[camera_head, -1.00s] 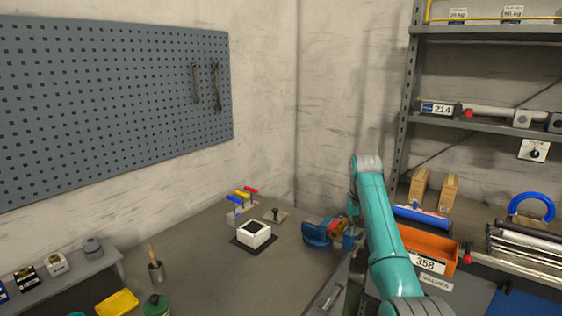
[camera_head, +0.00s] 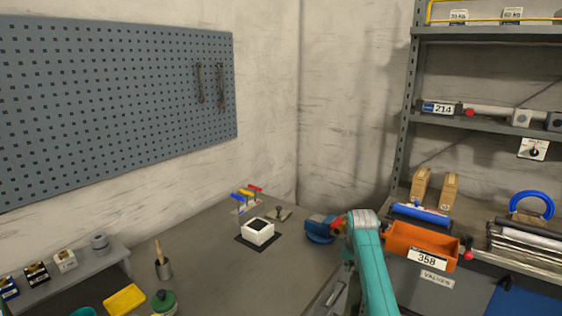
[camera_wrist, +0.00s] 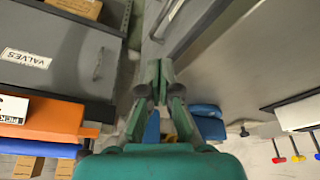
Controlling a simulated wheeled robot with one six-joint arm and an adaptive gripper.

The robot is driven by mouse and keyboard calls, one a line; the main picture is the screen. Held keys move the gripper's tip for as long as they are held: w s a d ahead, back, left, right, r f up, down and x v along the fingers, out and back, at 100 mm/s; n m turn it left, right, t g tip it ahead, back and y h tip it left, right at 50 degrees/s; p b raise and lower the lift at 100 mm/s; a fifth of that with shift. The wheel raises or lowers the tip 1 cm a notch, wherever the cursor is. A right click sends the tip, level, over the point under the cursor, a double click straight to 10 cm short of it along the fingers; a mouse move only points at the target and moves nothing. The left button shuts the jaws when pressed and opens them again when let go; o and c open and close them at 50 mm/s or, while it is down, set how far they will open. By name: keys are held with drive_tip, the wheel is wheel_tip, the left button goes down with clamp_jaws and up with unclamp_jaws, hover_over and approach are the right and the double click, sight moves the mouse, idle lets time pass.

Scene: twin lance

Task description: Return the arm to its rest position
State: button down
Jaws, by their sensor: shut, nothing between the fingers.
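My arm stands at the lower right of the head view, in front of the gap between the workbench (camera_head: 215,285) and the shelf rack. Its upper bend is low, just right of the blue vise (camera_head: 319,230). My gripper is mostly hidden behind the arm in that view. In the wrist view my gripper (camera_wrist: 153,90) is shut and empty, its two fingers together. Below the fingers in that picture are blue parts that look like the vise (camera_wrist: 208,122). I cannot tell how far the fingers are from it.
An orange bin (camera_head: 420,246) marked 358 and a blue tube (camera_head: 420,214) sit right of the arm on the rack. The middle of the bench is clear.

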drive_tip(key=s+a+f+t, duration=0.1)
drive_tip(key=s+f, duration=0.5)
drive_tip(key=f, duration=0.4)
drive_tip(key=s+f+t, duration=0.1)
drive_tip(key=s+f, duration=0.5)
drive_tip(key=f, duration=0.5)
drive_tip(key=s+a+f+t, duration=0.15)
drive_tip(key=s+f, duration=0.25)
drive_tip(key=s, duration=0.7)
drive_tip(key=s+f+t, duration=0.2)
drive_tip(key=s+f, duration=0.2)
drive_tip(key=s, duration=0.7)
drive_tip(key=s+r+t, duration=0.1)
drive_tip(key=s+r, duration=0.3)
drive_tip(key=s, duration=0.7)
drive_tip(key=s+r+t, duration=0.2)
drive_tip(key=s+r, duration=0.1)
drive_tip(key=s, duration=0.8)
drive_tip(key=s+r+t, duration=0.1)
drive_tip(key=s+r, duration=0.6)
drive_tip(key=r, duration=0.3)
drive_tip(key=s+a+r+n+t, duration=0.1)
drive_tip(key=s+r, duration=0.6)
drive_tip(key=r, duration=0.4)
drive_tip(key=shift+s+r+t, duration=0.2)
drive_tip(key=shift+s+t, duration=0.15)
drive_tip(key=shift+s, duration=0.05)
